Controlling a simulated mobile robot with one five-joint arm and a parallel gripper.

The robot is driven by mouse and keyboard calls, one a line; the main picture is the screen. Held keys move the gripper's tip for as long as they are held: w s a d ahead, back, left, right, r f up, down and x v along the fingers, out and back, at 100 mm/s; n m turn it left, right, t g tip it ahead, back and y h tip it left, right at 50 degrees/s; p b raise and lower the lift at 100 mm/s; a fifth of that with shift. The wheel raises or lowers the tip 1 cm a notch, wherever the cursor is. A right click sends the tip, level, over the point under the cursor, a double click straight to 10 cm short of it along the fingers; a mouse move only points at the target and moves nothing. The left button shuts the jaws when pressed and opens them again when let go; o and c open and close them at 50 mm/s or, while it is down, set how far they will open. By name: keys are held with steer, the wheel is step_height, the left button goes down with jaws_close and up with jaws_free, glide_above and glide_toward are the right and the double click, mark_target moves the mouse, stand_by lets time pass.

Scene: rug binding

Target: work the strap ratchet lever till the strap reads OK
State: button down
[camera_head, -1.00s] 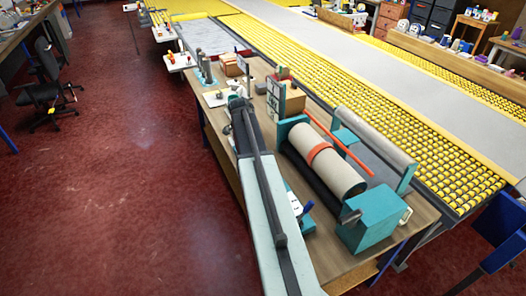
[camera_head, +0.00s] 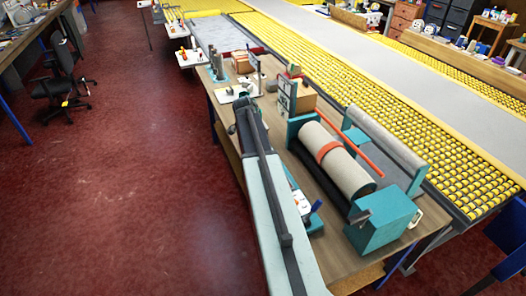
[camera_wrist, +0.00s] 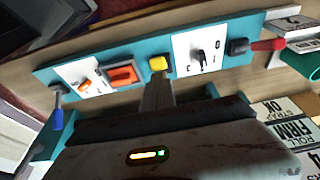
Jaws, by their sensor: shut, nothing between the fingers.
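In the head view an orange strap (camera_head: 327,150) goes round a beige roll (camera_head: 345,172) on a teal machine (camera_head: 383,222). In the wrist view a teal panel (camera_wrist: 130,60) carries a lever with a red grip (camera_wrist: 267,45) at right and one with a blue grip (camera_wrist: 58,98) at left; I cannot tell which is the ratchet lever. My gripper (camera_wrist: 157,88) is shut and empty, its tips just below a yellow button (camera_wrist: 158,63); contact is unclear.
The panel also has an orange switch (camera_wrist: 122,76) and a black knob (camera_wrist: 200,57). Boxes (camera_head: 300,97) and small tools stand farther along the wooden bench (camera_head: 330,230). A yellow roller conveyor (camera_head: 440,150) lies to the right. The red floor (camera_head: 130,200) at left is open.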

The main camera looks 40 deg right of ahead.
steer(key=shift+r+p, duration=0.25)
steer(key=shift+p, duration=0.15)
step_height(320, 180, up, 11)
steer(key=p, duration=1.1)
steer(key=shift+a, duration=0.25)
steer(key=shift+d, duration=0.1)
